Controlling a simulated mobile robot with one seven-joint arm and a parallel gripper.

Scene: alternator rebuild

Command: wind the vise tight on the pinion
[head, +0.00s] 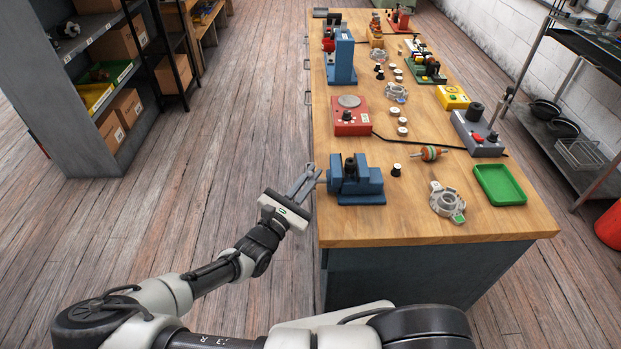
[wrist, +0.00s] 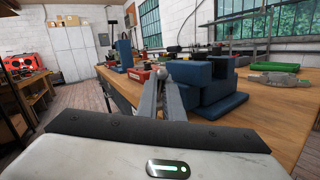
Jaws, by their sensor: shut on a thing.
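The blue vise (head: 357,190) stands at the left edge of the wooden bench, and it fills the right of centre in the wrist view (wrist: 215,95). A small dark part that looks like the pinion (head: 350,167) stands upright between its jaws. My gripper (head: 313,178) is at the vise's left end, just off the bench edge, with its fingers shut on the vise handle. In the wrist view, the long grey fingers of my gripper (wrist: 166,85) reach forward to the grey handle end (wrist: 160,74) beside the vise. The fingers hide most of the handle.
A black-topped knob (head: 396,170), an orange-green rotor (head: 430,153), a grey housing (head: 447,202) and a green tray (head: 500,184) lie right of the vise. A red tester (head: 350,118) stands behind it. The bench front (head: 400,232) is clear.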

